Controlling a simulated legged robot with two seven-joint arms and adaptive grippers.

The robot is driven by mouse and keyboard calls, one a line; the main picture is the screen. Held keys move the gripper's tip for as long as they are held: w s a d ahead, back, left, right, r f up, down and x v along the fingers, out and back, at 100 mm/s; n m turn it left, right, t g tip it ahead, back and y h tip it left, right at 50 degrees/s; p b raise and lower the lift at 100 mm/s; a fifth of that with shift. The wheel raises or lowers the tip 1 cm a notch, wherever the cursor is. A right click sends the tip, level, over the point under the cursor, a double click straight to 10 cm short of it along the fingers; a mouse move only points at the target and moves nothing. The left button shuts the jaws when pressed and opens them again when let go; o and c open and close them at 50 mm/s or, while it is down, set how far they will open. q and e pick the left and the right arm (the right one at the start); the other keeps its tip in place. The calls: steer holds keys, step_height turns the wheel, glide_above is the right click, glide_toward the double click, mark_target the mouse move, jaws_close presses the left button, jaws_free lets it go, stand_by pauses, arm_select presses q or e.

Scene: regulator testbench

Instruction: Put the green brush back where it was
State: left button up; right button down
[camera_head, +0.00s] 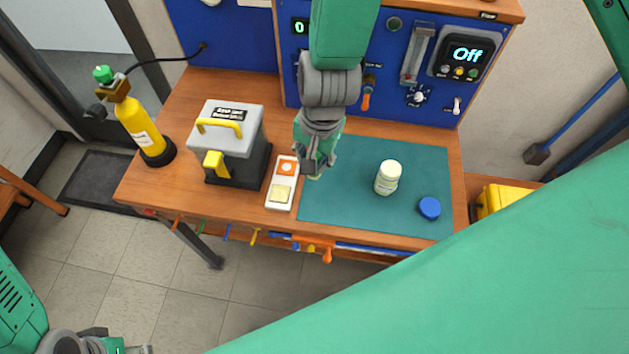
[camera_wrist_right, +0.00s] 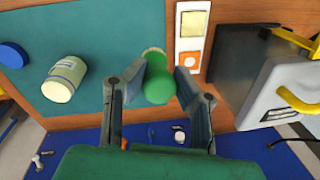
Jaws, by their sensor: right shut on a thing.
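My right gripper (camera_head: 318,168) is above the left part of the teal mat, just right of the white tray. In the right wrist view its two fingers (camera_wrist_right: 160,86) are on either side of a green rounded object, the green brush (camera_wrist_right: 157,88), and are shut on it.
The teal mat (camera_head: 340,205) holds a white jar (camera_head: 387,178) and a blue lid (camera_head: 429,208). A white tray (camera_head: 281,200), a grey case (camera_head: 230,122) and a yellow gas bottle (camera_head: 140,125) stand left. Coloured handles hang along the table's front edge. A blue panel (camera_head: 225,40) stands behind.

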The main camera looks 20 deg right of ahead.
arm_select(q)
steer(key=shift+d+f+b, duration=0.1)
steer(key=shift+f+b, duration=1.55)
steer(key=shift+f, duration=0.6)
arm_select(e)
steer(key=shift+w+d+f+m, duration=0.1)
steer(key=shift+d+f+m, duration=0.6)
steer(key=shift+f, duration=1.05)
steer(key=shift+s+d+f+m, duration=0.1)
steer(key=shift+d+f+m, duration=0.25)
steer(key=shift+f+m, duration=1)
steer(key=shift+w+d+f+m, duration=0.1)
steer(key=shift+d+f+m, duration=0.4)
steer(key=shift+f, duration=1.65)
steer(key=c, duration=1.3)
jaws_free()
steer(key=shift+f, duration=0.1)
